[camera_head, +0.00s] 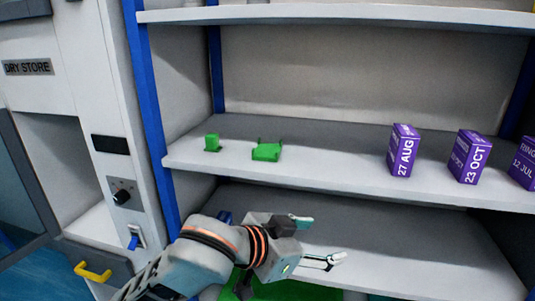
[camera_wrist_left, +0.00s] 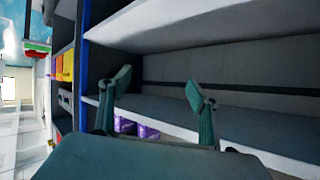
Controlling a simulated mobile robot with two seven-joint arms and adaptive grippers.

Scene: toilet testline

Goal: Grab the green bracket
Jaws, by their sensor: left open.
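Two green pieces sit on the middle shelf (camera_head: 330,172) in the head view. The left one (camera_head: 212,143) is small, with an upright block on a thin base. The right one (camera_head: 266,151) is wider and lower, with small raised corners. I cannot tell for certain which is the bracket. My left gripper (camera_head: 318,241) is open and empty, in front of the lower shelf, below and to the right of both pieces. Its two spread fingers also show in the left wrist view (camera_wrist_left: 160,88), with no green piece between them. My right gripper is not in view.
Several purple dated boxes, including one marked 27 AUG (camera_head: 402,151) and one marked 23 OCT (camera_head: 468,157), stand at the shelf's right. A blue post (camera_head: 155,120) and a DRY STORE cabinet (camera_head: 72,72) border the left. The shelf between pieces and boxes is clear.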

